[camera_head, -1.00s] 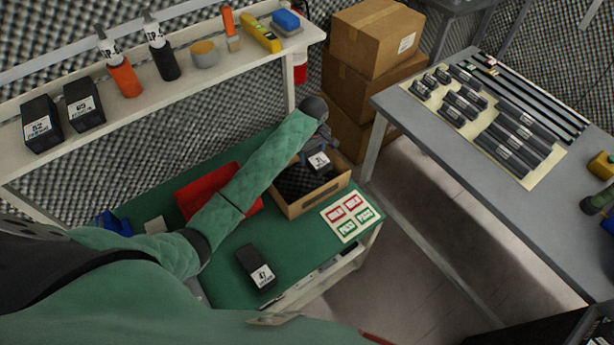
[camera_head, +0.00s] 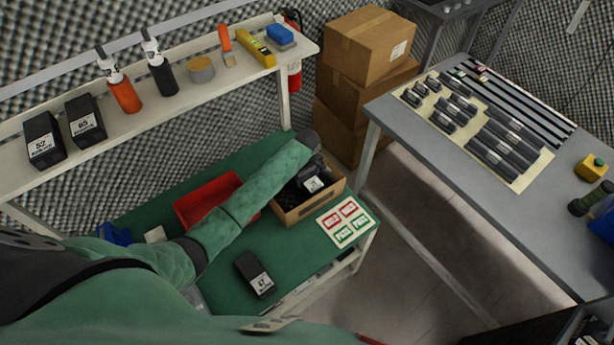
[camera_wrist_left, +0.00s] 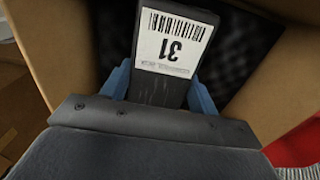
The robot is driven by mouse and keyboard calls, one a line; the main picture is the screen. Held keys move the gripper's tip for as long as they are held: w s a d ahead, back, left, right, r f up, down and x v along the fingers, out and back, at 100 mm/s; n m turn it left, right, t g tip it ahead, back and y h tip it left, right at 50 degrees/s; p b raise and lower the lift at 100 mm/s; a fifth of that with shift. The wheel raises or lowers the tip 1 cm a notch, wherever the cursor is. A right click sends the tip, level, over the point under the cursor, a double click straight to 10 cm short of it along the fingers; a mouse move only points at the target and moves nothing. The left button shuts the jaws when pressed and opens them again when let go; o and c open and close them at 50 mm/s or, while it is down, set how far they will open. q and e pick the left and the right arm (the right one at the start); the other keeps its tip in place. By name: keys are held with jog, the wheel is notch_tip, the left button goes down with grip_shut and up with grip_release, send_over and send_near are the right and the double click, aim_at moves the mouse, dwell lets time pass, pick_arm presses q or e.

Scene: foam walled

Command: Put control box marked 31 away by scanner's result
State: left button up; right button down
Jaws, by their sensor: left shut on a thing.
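The control box marked 31 (camera_head: 314,185) is dark with a white label. My left gripper (camera_head: 309,170) is shut on it, over the open cardboard box (camera_head: 322,204) with dark foam inside. In the left wrist view the control box (camera_wrist_left: 174,45) sits between the blue fingers (camera_wrist_left: 160,88), its barcode label showing, with cardboard walls around it. Whether it touches the foam I cannot tell. A card with red and green labels (camera_head: 347,222) lies right of the cardboard box. A red tray (camera_head: 184,212) stands to its left. My right gripper is not in view.
Another control box (camera_head: 253,273) lies on the green bench (camera_head: 215,287) near its front. Two more, marked 52 (camera_head: 43,139) and 65 (camera_head: 85,121), stand on the shelf with bottles. A grey table (camera_head: 420,150) with dark parts stands right, across a floor gap.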

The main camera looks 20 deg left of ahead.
aim_at(307, 177)
pick_arm(q)
jog(key=shift+f, duration=0.55)
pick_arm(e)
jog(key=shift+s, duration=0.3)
pick_arm(q)
jog(key=o, duration=1.3)
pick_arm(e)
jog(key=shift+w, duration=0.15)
pick_arm(q)
notch_tip(307, 177, up, 3)
jog(key=shift+f+b, duration=0.2)
jog(key=shift+b, duration=0.2)
notch_tip(307, 177, up, 10)
jog(key=b, duration=0.2)
jog(key=shift+r+b, duration=0.25)
jog(key=shift+b, duration=0.05)
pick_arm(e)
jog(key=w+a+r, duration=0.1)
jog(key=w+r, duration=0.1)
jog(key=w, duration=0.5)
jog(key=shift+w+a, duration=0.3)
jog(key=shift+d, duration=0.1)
pick_arm(q)
jog(key=shift+f, duration=0.1)
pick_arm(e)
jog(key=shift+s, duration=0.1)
